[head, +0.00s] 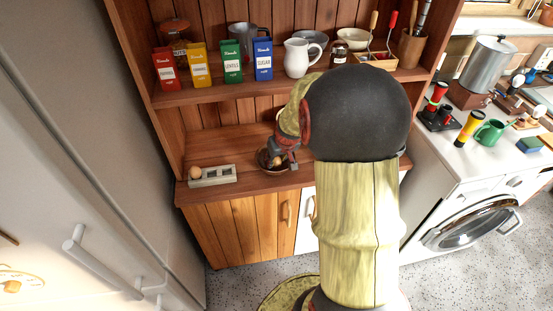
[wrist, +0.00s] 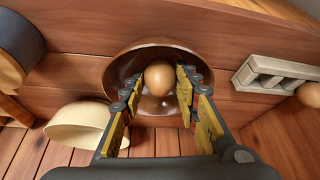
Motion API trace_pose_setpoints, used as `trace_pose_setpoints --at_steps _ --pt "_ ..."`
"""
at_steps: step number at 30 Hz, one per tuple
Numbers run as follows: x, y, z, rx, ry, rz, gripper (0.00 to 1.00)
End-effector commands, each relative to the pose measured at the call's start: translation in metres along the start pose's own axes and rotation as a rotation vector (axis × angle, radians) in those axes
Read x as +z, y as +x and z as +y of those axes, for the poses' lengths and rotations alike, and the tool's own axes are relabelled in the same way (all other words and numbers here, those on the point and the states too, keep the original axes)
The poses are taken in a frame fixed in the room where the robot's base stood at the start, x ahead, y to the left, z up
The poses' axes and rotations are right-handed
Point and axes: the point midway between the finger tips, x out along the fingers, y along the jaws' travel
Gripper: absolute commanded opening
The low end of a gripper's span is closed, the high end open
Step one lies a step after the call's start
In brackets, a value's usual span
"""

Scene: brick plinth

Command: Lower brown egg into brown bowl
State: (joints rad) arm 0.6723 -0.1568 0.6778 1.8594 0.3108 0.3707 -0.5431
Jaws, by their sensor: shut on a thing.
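The brown egg (wrist: 160,77) is between the two fingers of my gripper (wrist: 158,88), which is shut on it. In the wrist view the egg appears within the outline of the brown bowl (wrist: 118,70), toward its middle. The bowl stands on the wooden counter; its rim also shows in the head view (head: 264,165). My gripper (head: 277,157) is right over the bowl there, and it and my arm hide part of it. I cannot tell whether the egg touches the bowl's bottom.
A pale egg holder (head: 214,177) with another egg (head: 195,173) stands left of the bowl in the head view. A cream bowl (wrist: 78,128) shows in the wrist view. A shelf with tins and a white jug (head: 297,58) hangs above the counter.

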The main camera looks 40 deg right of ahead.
Motion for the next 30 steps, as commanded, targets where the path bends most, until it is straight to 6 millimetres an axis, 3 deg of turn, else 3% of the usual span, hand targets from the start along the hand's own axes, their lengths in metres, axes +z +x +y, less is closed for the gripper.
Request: trace_pose_setpoints --at_steps 30 --pt "0.004 0.011 0.000 0.000 0.001 0.001 0.23"
